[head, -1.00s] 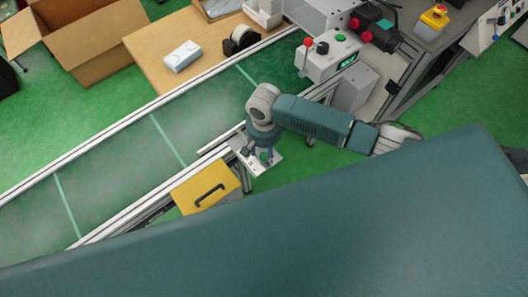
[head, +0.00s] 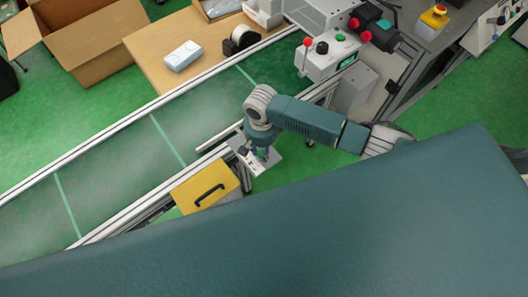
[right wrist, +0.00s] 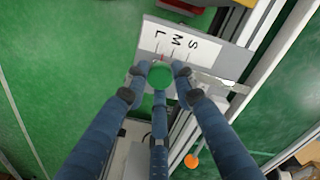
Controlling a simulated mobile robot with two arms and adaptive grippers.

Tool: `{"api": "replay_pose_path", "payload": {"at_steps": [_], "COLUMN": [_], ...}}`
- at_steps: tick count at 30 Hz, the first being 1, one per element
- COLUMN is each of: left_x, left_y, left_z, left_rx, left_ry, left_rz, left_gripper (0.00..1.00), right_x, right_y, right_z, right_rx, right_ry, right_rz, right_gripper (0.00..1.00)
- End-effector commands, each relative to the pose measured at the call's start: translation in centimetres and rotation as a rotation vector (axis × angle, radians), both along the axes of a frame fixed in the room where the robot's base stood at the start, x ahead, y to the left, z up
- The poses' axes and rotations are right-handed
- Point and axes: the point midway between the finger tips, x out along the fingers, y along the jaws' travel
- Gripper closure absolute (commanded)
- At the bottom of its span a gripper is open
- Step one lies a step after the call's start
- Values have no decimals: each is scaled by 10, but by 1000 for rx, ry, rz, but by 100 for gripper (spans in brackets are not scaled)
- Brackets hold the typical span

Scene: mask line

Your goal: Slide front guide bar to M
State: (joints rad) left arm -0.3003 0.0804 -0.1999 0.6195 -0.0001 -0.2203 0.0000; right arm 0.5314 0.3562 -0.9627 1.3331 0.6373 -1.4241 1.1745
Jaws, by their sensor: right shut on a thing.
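The scale plate (right wrist: 205,53) is grey with a white label lettered S, M and L. A red mark shows by the label's lower edge in the right wrist view, seemingly near L; its exact reading is too small to tell. My right gripper (right wrist: 160,78) is shut with three blue fingers around the green knob (right wrist: 160,73) just below that label. In the head view my right gripper (head: 262,154) points down over the plate (head: 267,163) at the conveyor's near side. The front guide bar (head: 215,135) shows as a pale bar along the near belt edge, partly hidden by my wrist. My left gripper is out of view.
The green conveyor belt (head: 120,165) runs diagonally between metal rails. A yellow box with a black handle (head: 190,180) sits left of the plate. A control box with red and green buttons (head: 330,58) stands upper right. An orange knob (right wrist: 191,161) shows below the fingers.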

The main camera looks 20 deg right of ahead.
Motion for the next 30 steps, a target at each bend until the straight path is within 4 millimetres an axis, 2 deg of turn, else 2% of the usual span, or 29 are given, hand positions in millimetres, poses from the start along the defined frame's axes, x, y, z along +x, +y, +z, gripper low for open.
{"api": "replay_pose_path", "payload": {"at_steps": [3,11,12,15,25,30], "left_x": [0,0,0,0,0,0], "left_y": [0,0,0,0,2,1], "left_z": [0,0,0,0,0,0], "left_rx": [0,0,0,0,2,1], "left_ry": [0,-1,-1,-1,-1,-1], "left_rz": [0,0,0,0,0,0], "left_gripper": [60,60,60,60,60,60], "right_x": [12,13,13,13,13,13], "right_y": [5,4,4,4,5,5], "right_z": [1,1,1,1,4,28], "right_rx": [1,1,1,1,2,3], "right_ry": [-4,-4,-4,-4,-3,-6], "right_rz": [-1,0,0,0,0,1], "right_gripper": [100,100,70,55,55,55]}}
